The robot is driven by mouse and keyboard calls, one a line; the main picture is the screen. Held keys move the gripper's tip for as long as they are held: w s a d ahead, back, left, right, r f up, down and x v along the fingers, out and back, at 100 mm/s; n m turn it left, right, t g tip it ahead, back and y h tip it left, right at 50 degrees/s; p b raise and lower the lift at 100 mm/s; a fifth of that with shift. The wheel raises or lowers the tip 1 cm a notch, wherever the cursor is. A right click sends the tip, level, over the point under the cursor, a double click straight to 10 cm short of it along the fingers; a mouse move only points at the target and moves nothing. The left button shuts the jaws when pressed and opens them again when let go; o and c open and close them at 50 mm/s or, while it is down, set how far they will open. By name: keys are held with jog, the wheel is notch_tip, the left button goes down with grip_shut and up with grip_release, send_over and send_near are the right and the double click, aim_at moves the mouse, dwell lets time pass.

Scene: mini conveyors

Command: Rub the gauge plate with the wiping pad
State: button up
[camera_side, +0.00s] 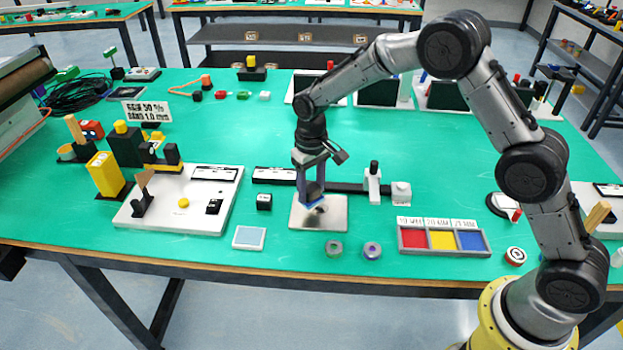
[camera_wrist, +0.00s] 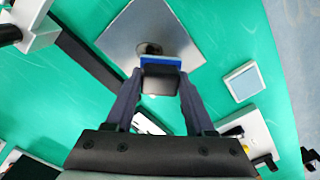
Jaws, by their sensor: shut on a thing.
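The gauge plate (camera_side: 334,219) is a square silver plate lying flat on the green table. It also shows in the wrist view (camera_wrist: 122,32), with a dark smudge (camera_wrist: 149,47) on its surface. My gripper (camera_side: 311,188) is shut on the wiping pad (camera_side: 313,203), a dark block with a blue underside. In the wrist view the pad's blue edge (camera_wrist: 161,60) sits between the fingertips (camera_wrist: 160,75), right beside the smudge. The pad is over the plate, at or very near its surface; I cannot tell whether it touches. The pad hides part of the plate.
A pale blue square tile (camera_side: 250,237) lies left of the plate. Two small round pieces (camera_side: 334,248) (camera_side: 372,250) lie in front. A red, yellow and blue tray (camera_side: 442,239) is to the right. A dark rail with a white upright slider (camera_side: 373,184) stands behind.

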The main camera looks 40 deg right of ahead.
aim_at(314, 198)
notch_tip(314, 198, down, 3)
jog(key=shift+r, duration=0.1)
jog(key=shift+s+d, duration=0.2)
jog(key=shift+d, duration=0.05)
jog(key=shift+c, duration=0.6)
jog(key=shift+s+d+f, duration=0.15)
jog(key=shift+s+d, duration=0.5)
jog(key=shift+s+d+f, duration=0.1)
jog(key=shift+s+d, duration=0.55)
jog(key=shift+w+a, duration=1.3)
jog(key=r, duration=0.2)
jog(key=shift+w+a+r, duration=0.2)
jog(key=shift+a+r, duration=0.05)
jog(key=shift+r, duration=2.9)
